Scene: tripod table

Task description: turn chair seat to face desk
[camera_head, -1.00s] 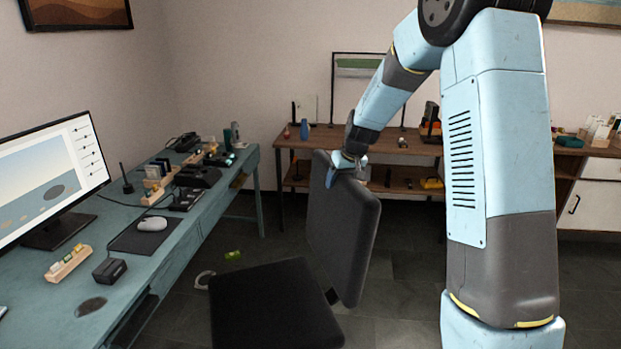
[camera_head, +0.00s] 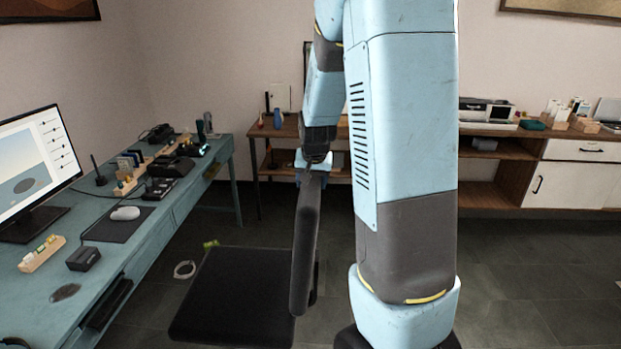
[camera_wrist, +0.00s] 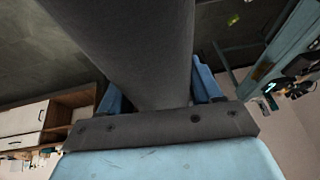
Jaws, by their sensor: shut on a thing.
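The black office chair stands to the right of the desk. Its seat (camera_head: 238,296) extends left from the backrest, toward the blue-green desk (camera_head: 150,243). The backrest (camera_head: 305,245) appears nearly edge-on, upright at the seat's right side. My gripper (camera_head: 312,172) is at the top edge of the backrest, partly hidden behind it and my arm. In the wrist view the backrest (camera_wrist: 140,45) runs between the two blue fingers (camera_wrist: 160,88), which are shut on it. The chair's base is hidden below the seat.
The desk carries a monitor (camera_head: 33,165), a mouse (camera_head: 125,213) and several small items. A wooden shelf unit (camera_head: 500,150) lines the back wall. Floor at right is clear.

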